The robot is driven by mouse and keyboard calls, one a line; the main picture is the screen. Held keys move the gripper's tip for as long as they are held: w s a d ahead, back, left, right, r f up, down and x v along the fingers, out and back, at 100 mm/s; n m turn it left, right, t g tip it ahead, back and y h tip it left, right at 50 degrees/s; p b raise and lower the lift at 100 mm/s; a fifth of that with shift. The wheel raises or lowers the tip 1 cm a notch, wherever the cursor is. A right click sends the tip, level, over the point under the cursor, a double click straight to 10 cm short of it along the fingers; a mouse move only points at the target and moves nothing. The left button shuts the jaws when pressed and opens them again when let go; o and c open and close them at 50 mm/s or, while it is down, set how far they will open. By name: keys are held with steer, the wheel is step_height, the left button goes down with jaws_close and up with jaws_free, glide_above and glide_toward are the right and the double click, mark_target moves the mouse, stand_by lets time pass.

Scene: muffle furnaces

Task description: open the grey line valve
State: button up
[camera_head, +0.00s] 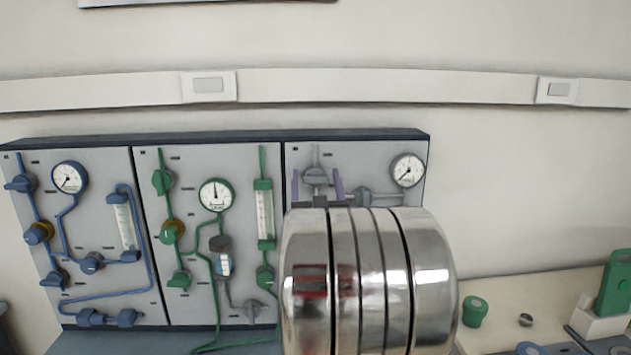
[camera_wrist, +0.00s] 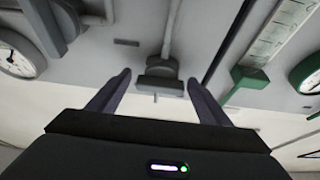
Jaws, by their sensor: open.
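The grey line valve (camera_head: 316,177) is on the right-hand panel, near the top of the grey pipework. My gripper (camera_head: 317,184) is open, with one purple finger on each side of the valve. In the wrist view the open gripper (camera_wrist: 157,92) also has the dark grey valve handle (camera_wrist: 158,84) between its fingers, with a gap on each side. I cannot tell how deep the handle is between the fingers. My metallic arm hides the lower part of the grey panel.
A grey gauge (camera_head: 408,170) is right of the valve. The middle panel has a green line with a gauge (camera_head: 216,195) and flow tube (camera_head: 265,214); the left panel has a blue line (camera_head: 75,215). A green container (camera_head: 475,311) stands on the bench at right.

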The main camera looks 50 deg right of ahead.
steer(key=shift+c, duration=0.5)
steer(key=shift+a, duration=0.1)
steer(key=c, duration=0.9)
steer(key=shift+c, duration=0.2)
steer(key=shift+m+g, duration=0.4)
steer(key=shift+m, duration=0.2)
steer(key=m+g, duration=0.1)
steer(key=m, duration=0.1)
steer(key=m+g+h, duration=0.1)
steer(key=m, duration=0.2)
steer(key=shift+r+h, duration=0.1)
steer(key=shift+h, duration=0.2)
steer(key=m+g, duration=0.1)
steer(key=m, duration=0.2)
steer(key=m+g, duration=0.2)
steer(key=m, duration=0.1)
steer(key=shift+h, duration=0.3)
steer(key=m+g, duration=0.2)
steer(key=m, duration=0.3)
steer(key=shift+s+m, duration=0.1)
steer(key=shift+m, duration=0.3)
steer(key=m+g+y, duration=0.1)
steer(key=m+y, duration=0.1)
steer(key=m, duration=0.2)
steer(key=shift+d, duration=0.2)
steer(key=shift+f+m, duration=0.25)
steer(key=shift+m, duration=0.15)
